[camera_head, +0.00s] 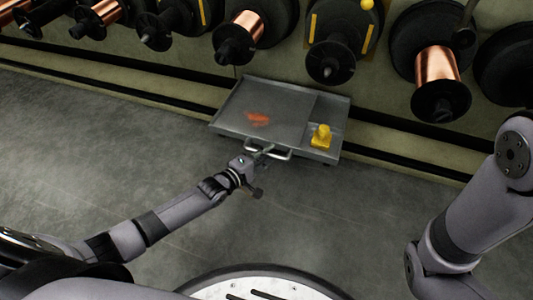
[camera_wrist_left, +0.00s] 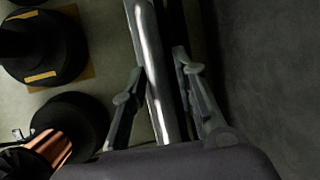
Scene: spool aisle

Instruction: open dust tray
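The dust tray (camera_head: 240,97) is a flat grey metal unit low against the spool rack, with an orange smear on its top. A pale bar handle (camera_head: 284,156) sticks out of its front edge. My left gripper (camera_head: 265,153) is at the left part of this handle. In the left wrist view a shiny metal bar (camera_wrist_left: 150,75) runs between the two spread fingers of my left gripper (camera_wrist_left: 159,62). The left finger is close to the bar; contact is unclear. A dark gap shows by the right finger. My right gripper is out of view.
A yellow knob-like part (camera_head: 320,136) stands on the tray unit's right side. Black spools, some with copper wire (camera_head: 437,77), line the rack above. A dark rail (camera_head: 120,87) runs along the rack's foot. The grey floor (camera_head: 90,150) in front is clear.

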